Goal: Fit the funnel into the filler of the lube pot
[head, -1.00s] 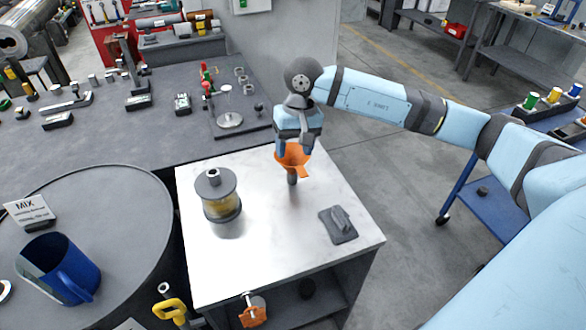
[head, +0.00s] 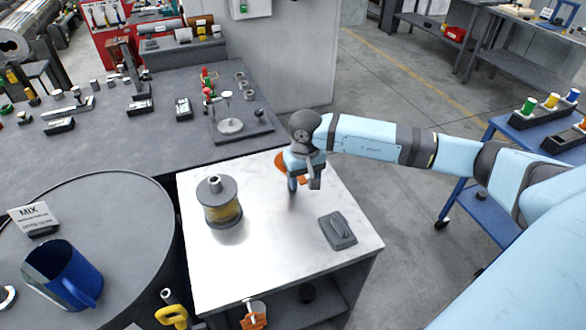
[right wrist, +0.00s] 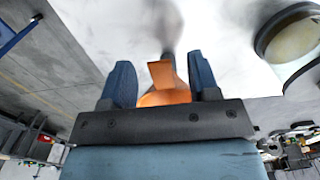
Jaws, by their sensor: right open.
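The orange funnel (head: 281,166) is at the back right of the metal-topped cabinet, mostly hidden behind my right gripper in the head view. A dark stem shows below it. My right gripper (head: 304,186) is open and low at the funnel. In the right wrist view, the funnel (right wrist: 166,85) shows between the two blue fingers (right wrist: 160,82), with a gap on each side. The lube pot (head: 219,205) stands upright to the left, with a grey lid, an amber body and a short filler (head: 214,181) on top. My left gripper is not in view.
A dark grey block (head: 338,231) lies on the bright cabinet top (head: 270,260), right of the pot. A round drum table (head: 120,230) with a blue jug (head: 62,275) stands at left. A dark workbench (head: 120,155) lies behind. The cabinet top's front middle is clear.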

